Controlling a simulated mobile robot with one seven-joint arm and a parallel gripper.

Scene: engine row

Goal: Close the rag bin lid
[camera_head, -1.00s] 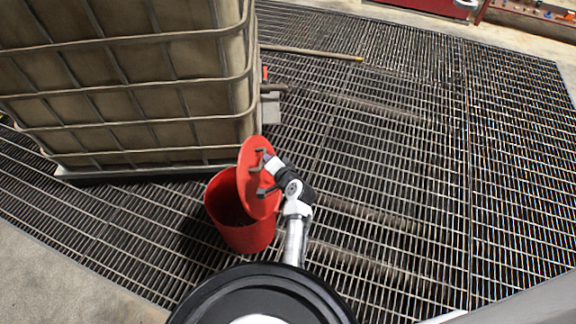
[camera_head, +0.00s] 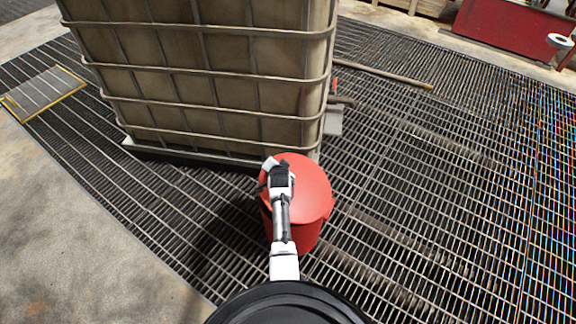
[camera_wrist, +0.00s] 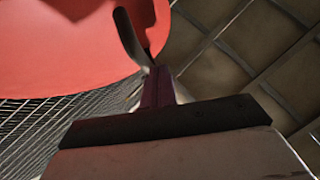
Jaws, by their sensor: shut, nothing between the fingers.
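The red rag bin (camera_head: 308,238) stands upright on the floor grating, beside the caged tank. Its round red lid (camera_head: 312,190) lies over the mouth and looks flat; a small gap at the rim is too hard to tell. The mouth's inside does not show. My gripper (camera_head: 268,168) is at the lid's far left edge, with my arm reaching across the lid. In the wrist view the lid (camera_wrist: 60,50) fills the upper left, with a dark finger against its edge. The gripper is shut with nothing held; I cannot tell whether it touches the lid.
The caged tank (camera_head: 210,85) stands just behind and left of the bin. A long pole (camera_head: 385,70) lies on the grating behind. A yellow-edged panel (camera_head: 42,92) lies at far left. The grating (camera_head: 430,190) to the right is open.

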